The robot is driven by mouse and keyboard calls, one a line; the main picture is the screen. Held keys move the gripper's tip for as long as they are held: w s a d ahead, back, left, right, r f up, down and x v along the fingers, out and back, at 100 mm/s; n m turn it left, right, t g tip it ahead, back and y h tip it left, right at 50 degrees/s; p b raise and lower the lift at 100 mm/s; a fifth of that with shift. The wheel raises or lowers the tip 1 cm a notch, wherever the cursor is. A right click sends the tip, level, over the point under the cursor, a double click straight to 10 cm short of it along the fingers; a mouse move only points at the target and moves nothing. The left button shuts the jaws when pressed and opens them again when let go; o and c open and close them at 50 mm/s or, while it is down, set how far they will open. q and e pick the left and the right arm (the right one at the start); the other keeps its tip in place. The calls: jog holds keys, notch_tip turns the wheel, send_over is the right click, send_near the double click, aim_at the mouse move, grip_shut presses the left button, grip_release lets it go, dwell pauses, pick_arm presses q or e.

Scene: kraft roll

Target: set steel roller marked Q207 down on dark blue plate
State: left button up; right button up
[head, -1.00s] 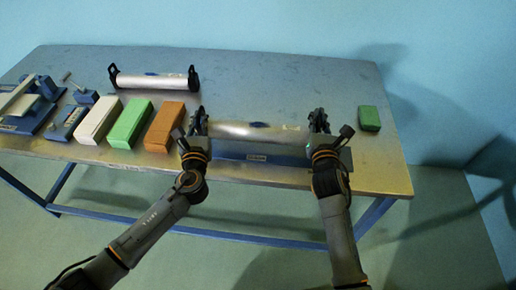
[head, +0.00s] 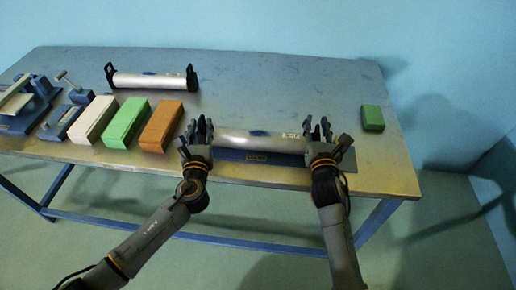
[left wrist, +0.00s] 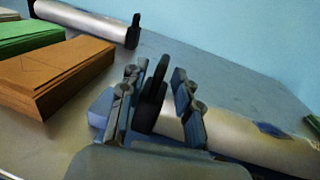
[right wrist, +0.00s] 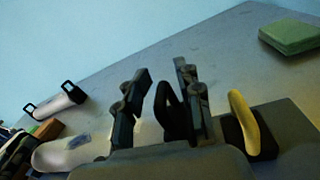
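A steel roller (head: 255,140) with black end handles lies level along the dark blue plate (head: 232,154) at the table's front; its marking is too small to read. My left gripper (head: 199,132) is at the roller's left end. In the left wrist view its fingers stand apart on either side of the black handle (left wrist: 152,95), with gaps showing. My right gripper (head: 318,133) is at the right end. In the right wrist view its fingers are apart around the other handle (right wrist: 172,115), which lies nearer the right finger. The roller's underside is hidden.
A second steel roller (head: 150,80) lies at the back left. White (head: 95,121), green (head: 125,123) and orange (head: 161,126) blocks stand left of my left gripper, with blue tools beyond. A small green block (head: 372,118) lies at right. The table's back middle is clear.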

pick_arm(q)
jog(key=shift+a, duration=0.1)
pick_arm(e)
jog(key=shift+d+f, duration=0.1)
pick_arm(q)
jog(key=shift+s, duration=0.35)
pick_arm(e)
jog(key=shift+w, duration=0.1)
pick_arm(q)
jog(key=s, duration=1.1)
jog(key=shift+d, duration=0.45)
pick_arm(e)
jog(key=s, duration=1.2)
